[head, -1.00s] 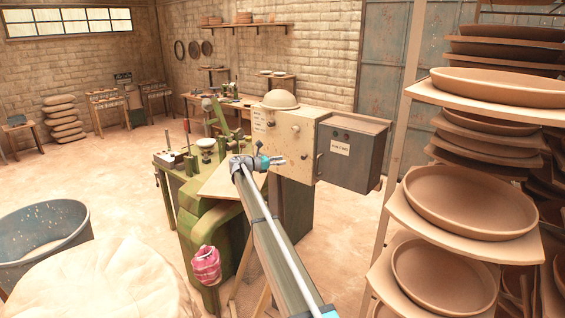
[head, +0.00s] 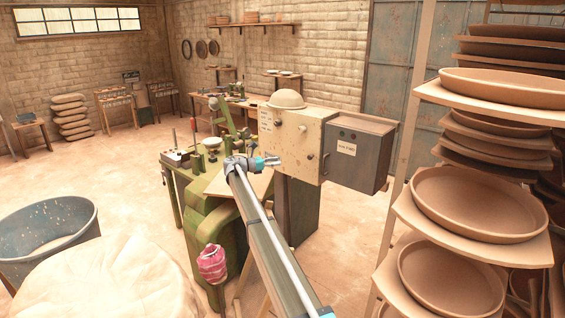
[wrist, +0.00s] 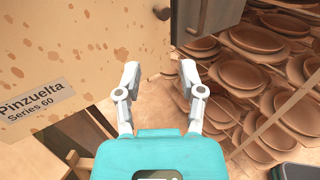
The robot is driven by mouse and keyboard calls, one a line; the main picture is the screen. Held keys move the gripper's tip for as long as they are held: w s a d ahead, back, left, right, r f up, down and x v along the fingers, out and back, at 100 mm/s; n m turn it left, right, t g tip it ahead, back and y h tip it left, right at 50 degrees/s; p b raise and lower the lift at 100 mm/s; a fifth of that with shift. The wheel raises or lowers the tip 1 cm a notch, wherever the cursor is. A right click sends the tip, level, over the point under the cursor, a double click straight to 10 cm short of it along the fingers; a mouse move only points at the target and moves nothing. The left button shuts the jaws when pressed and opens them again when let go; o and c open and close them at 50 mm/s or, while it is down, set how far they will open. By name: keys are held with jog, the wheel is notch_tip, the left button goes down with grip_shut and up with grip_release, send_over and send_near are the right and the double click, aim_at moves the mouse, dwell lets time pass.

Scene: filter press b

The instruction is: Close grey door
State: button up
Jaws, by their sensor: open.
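The grey door (head: 353,158) is the dark grey front of a box on the right side of a cream cabinet (head: 290,142). It bears a small white label. In the wrist view, the lower part of this grey box (wrist: 207,18) shows at the top, beyond my fingers. I cannot tell how far the door stands open. My gripper (head: 277,160) is at the cabinet's lower left in the head view, left of the grey door and apart from it. In the wrist view my gripper (wrist: 159,72) has its two fingers spread, with nothing between them.
A rack of clay dishes (head: 480,205) stands close on the right. A blue tub (head: 45,238) is at left.

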jog(key=v, duration=0.7)
jog(key=shift+s, duration=0.1)
dwell(0.4)
